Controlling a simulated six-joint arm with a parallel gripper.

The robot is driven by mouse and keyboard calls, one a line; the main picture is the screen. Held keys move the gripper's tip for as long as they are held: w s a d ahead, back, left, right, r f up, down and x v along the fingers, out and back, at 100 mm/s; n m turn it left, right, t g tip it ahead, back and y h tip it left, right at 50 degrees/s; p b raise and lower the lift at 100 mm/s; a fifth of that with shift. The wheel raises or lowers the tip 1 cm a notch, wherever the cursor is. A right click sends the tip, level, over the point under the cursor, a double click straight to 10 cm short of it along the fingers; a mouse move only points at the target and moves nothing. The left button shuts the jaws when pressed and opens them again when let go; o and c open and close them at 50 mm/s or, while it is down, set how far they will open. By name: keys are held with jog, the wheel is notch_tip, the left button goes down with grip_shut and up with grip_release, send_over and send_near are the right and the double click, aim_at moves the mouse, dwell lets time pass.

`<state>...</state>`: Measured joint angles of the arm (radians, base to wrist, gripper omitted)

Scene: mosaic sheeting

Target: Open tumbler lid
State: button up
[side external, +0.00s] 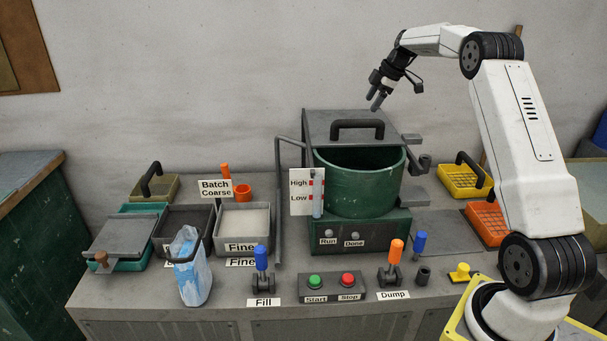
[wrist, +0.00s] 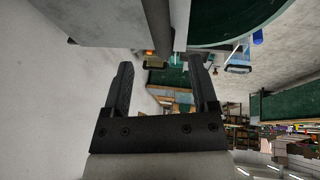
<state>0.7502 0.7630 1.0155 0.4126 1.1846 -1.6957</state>
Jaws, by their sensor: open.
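The tumbler is a green drum (side external: 358,187) on a green base in the side external view. Its grey lid (side external: 322,125) with a black handle (side external: 357,125) is tilted up at the back of the drum, and the drum's dark mouth shows below it. My gripper (side external: 375,103) is above the lid's upper right edge, apart from the handle, pointing down. In the wrist view my gripper (wrist: 164,68) is open, with nothing between its fingers. A pale grey panel, seemingly the lid (wrist: 95,22), and the green drum (wrist: 235,32) fill the top there.
A grey pipe (side external: 278,215) stands left of the drum. Bins with grey (side external: 184,222) and white (side external: 243,220) contents lie further left. Start and stop buttons (side external: 331,283) and fill (side external: 261,262) and dump (side external: 394,255) levers are in front. Yellow (side external: 462,183) and orange (side external: 484,222) trays are right.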

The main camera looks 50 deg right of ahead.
jog(key=shift+f, duration=0.1)
jog(key=shift+x, duration=3.8)
grip_shut()
